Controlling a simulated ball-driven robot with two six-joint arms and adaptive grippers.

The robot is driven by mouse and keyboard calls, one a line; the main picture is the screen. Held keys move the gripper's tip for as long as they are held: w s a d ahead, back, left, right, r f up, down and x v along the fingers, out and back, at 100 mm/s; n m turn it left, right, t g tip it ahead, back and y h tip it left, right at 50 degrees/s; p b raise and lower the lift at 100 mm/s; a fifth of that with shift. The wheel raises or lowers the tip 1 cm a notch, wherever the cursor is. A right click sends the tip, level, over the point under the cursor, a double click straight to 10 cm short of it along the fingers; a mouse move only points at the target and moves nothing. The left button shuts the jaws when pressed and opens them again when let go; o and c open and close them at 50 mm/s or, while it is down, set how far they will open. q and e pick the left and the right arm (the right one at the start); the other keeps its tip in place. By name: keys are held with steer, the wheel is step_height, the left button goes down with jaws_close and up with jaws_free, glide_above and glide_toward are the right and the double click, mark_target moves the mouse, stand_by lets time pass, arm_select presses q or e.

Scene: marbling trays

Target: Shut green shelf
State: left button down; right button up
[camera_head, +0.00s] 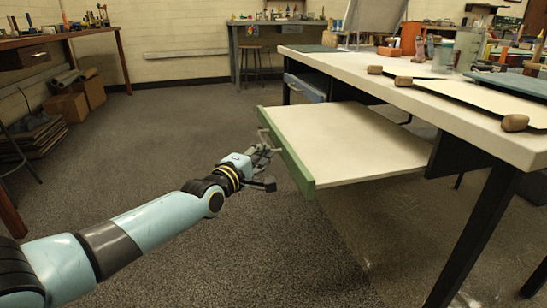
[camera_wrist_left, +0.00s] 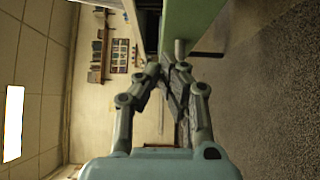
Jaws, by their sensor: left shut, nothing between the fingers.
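The green shelf (camera_head: 287,158) is a pull-out shelf with a green front edge and a pale flat top. In the head view it stands pulled out to the left from under the white-topped table. My left gripper (camera_head: 265,148) is shut and empty, with its fingers close against the outer side of the green front, by its handle. In the left wrist view the gripper's fingertips (camera_wrist_left: 168,76) come together just below the green front (camera_wrist_left: 190,28) and next to a short grey post of the handle (camera_wrist_left: 180,48). I cannot tell whether they touch. My right gripper is not in view.
The white-topped table (camera_head: 440,95) holds brown blocks, boards, an orange pot (camera_head: 411,38) and jars. A blue-grey drawer (camera_head: 304,88) sits under its far end. Cardboard boxes (camera_head: 70,107) stand at the left. The carpet around my left arm is clear.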

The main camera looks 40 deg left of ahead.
arm_select(q)
steer(key=shift+w+d, duration=0.95)
steer(key=shift+w, duration=0.1)
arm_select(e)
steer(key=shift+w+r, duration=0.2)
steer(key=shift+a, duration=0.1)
